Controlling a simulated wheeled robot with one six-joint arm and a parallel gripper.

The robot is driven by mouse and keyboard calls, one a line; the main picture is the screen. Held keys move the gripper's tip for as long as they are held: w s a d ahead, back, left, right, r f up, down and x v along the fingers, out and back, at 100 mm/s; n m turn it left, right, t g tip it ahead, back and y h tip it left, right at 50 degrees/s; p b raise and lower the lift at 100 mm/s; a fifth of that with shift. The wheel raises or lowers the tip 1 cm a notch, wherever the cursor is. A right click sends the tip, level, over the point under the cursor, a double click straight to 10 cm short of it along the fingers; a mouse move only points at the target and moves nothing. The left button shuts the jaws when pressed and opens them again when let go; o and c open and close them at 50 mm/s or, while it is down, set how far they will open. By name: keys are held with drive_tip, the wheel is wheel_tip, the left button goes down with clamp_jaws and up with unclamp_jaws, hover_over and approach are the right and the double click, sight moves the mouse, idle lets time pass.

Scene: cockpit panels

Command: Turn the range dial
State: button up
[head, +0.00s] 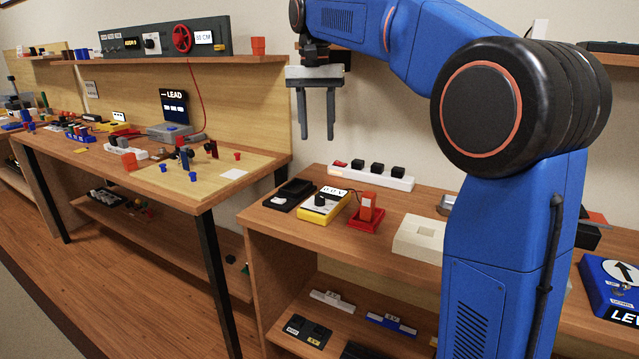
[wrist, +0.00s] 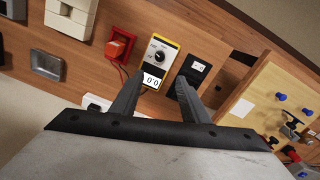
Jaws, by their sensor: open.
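A yellow meter (head: 325,207) with a white face lies on the near wooden bench. Its black round dial (head: 320,200) stands up from the face, and a small display sits beside it. In the wrist view the meter (wrist: 147,90) and its dial (wrist: 159,57) with a light pointer mark show, with the display partly beside a finger. My gripper (head: 317,137) is open and empty, fingers pointing down, well above the bench and the meter. In the wrist view my gripper (wrist: 161,78) has its fingertips on either side of the meter's lower part in the picture. The fingers appear apart from the dial.
A black device (head: 289,195) lies left of the meter. A red block in a red holder (head: 364,224) stands close on the right. Behind is a white power strip (head: 371,177) with black plugs. A cream block (head: 418,240) lies further right. Air around my gripper is clear.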

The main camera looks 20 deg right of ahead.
sight(320, 196)
drive_tip(key=f+n, duration=0.4)
drive_tip(key=f, duration=0.1)
drive_tip(key=f+n, duration=0.4)
drive_tip(key=f, duration=0.2)
drive_tip(key=f+n, duration=0.5)
drive_tip(key=f, duration=0.1)
drive_tip(key=shift+s+d+f+y, duration=0.2)
drive_tip(key=shift+d+f+y, duration=0.05)
drive_tip(key=shift+d+y, duration=0.15)
drive_tip(key=shift+c, duration=0.2)
clamp_jaws()
